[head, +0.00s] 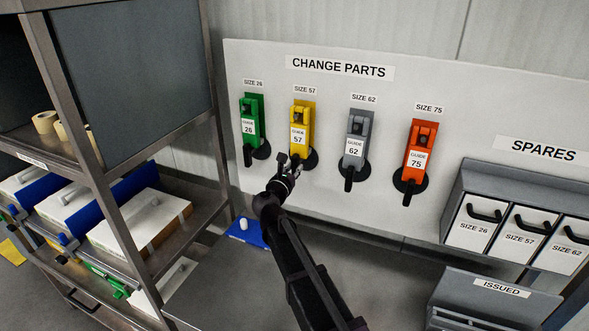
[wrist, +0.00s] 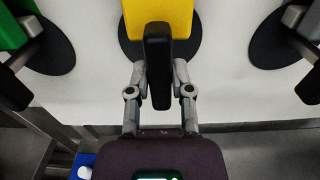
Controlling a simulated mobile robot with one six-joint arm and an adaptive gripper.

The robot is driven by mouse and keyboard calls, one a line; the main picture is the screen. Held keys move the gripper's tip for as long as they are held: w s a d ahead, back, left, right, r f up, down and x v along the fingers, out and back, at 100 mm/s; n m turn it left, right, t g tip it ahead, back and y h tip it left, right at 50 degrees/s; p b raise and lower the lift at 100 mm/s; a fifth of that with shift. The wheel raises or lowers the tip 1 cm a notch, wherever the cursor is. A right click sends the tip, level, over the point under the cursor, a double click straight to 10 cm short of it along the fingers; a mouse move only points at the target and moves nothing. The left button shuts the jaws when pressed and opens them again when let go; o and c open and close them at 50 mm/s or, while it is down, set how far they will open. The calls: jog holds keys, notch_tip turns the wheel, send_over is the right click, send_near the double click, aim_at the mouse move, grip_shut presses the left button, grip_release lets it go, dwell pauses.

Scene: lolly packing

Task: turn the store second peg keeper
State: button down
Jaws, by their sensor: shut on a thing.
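The second keeper is the black lever (wrist: 158,65) below the yellow size 57 guide (head: 302,122) on the change parts board. In the wrist view it hangs straight down in front of the yellow guide (wrist: 181,18), over a round black base (wrist: 128,40). My gripper (wrist: 159,78) has one finger on each side of the lever and is shut on it. In the head view my gripper (head: 289,165) hides most of this lever, and the round base (head: 311,158) shows just to its right.
Green size 26 (head: 253,121), grey size 62 (head: 356,137) and orange size 75 (head: 419,148) guides hang alongside, each with a black keeper lever pointing down. A metal shelf rack (head: 122,213) stands left. Spares bins (head: 476,226) and an issued box (head: 497,290) are at right.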

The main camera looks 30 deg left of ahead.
jog(key=c, duration=0.5)
grip_release()
jog(key=s, duration=0.4)
jog(key=s+d, duration=0.1)
jog(key=s, duration=0.7)
jog(key=shift+d, duration=0.15)
dwell(0.3)
